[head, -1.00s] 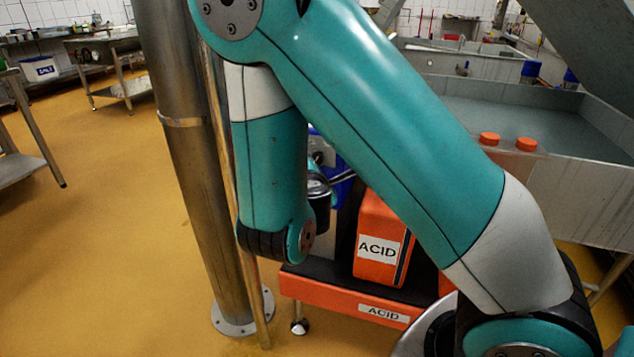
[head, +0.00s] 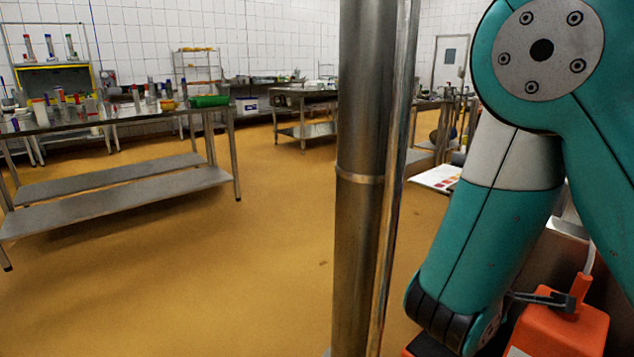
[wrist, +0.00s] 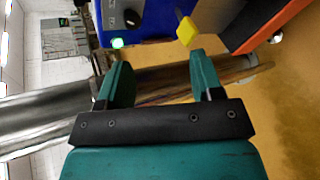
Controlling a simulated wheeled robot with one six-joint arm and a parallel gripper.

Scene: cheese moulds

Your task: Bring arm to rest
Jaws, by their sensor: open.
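My gripper (wrist: 158,82) shows in the wrist view with its two teal fingers apart and nothing between them. In the head view my teal and white arm fills the right side, bent at the elbow with its forearm hanging down. A dark finger-like part shows beside the orange container, but the gripper itself is mostly hidden there. The orange container (head: 560,331) stands at the lower right, close to my forearm; I cannot tell whether they touch.
A steel column (head: 362,190) with a thin pipe stands left of my arm, close to it. A steel table (head: 110,200) with bottles and a green tub (head: 209,101) stands at the left. The yellow floor between is clear.

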